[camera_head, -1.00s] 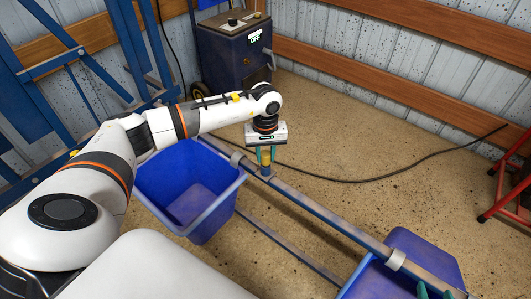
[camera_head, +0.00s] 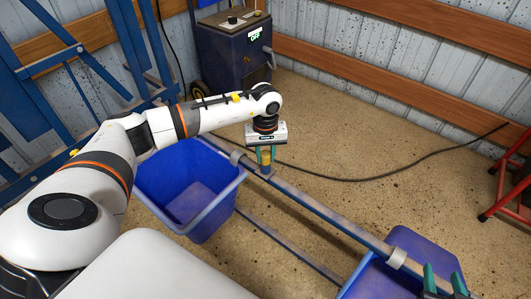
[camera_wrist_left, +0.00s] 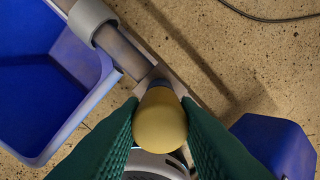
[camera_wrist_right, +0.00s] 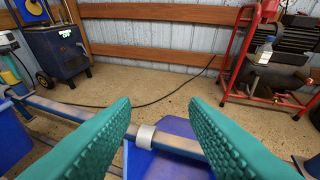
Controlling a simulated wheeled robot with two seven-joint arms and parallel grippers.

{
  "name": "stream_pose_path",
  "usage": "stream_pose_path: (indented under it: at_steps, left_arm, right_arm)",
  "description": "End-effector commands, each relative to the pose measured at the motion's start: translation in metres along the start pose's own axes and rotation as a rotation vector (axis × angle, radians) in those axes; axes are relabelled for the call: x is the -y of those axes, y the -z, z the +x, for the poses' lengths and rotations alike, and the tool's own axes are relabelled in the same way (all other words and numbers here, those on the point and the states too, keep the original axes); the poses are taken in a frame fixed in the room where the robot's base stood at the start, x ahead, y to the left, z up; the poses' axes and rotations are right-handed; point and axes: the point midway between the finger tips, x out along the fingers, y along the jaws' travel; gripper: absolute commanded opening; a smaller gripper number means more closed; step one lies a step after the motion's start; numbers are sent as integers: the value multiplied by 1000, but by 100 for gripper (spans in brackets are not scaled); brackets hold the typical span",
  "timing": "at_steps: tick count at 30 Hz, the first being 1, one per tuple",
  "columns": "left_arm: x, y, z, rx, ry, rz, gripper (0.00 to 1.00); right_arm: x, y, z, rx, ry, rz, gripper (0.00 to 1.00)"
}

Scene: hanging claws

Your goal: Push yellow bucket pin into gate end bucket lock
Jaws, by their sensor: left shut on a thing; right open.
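My left gripper (camera_head: 265,156) is shut on the yellow bucket pin (camera_wrist_left: 160,121), seen end-on between its green fingers in the left wrist view. The pin is over the blue rail (camera_head: 310,204), just right of the left blue bucket (camera_head: 190,188). The fingers hide the pin's lower end, so I cannot tell how deep it sits. A second blue bucket (camera_head: 412,248) hangs on the rail at the lower right. My right gripper (camera_head: 443,281) is open and empty over that bucket; its green fingers also show apart in the right wrist view (camera_wrist_right: 160,125).
A grey collar (camera_head: 396,259) is on the rail by the right bucket. A blue machine box (camera_head: 234,50) stands at the back wall, with a black cable (camera_head: 350,180) on the floor. A red stand (camera_head: 503,190) is at the right.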

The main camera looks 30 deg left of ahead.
Motion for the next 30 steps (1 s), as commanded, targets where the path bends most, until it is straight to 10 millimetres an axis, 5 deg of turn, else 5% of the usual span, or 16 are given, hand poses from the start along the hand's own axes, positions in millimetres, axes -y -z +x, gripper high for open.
stream_pose_path:
  at_steps: [7, 8, 12, 23, 30]
  left_arm:
    - [0, 0, 3, 0, 0, 0, 0]
    - [0, 0, 2, 0, 0, 0, 30]
    - [0, 0, 2, 0, 0, 0, 53]
    - [0, 0, -3, 1, 1, 0, 54]
    - [1, -1, -46, 4, 4, 0, 54]
  right_arm:
    - [-1, -6, 1, 41, -3, 0, 41]
    - [-1, -7, 1, 48, -3, 0, 41]
    - [-1, -8, 1, 50, -3, 0, 41]
    - [-1, -5, 0, 32, -4, -3, 41]
    - [5, 32, -13, -198, 11, -3, 41]
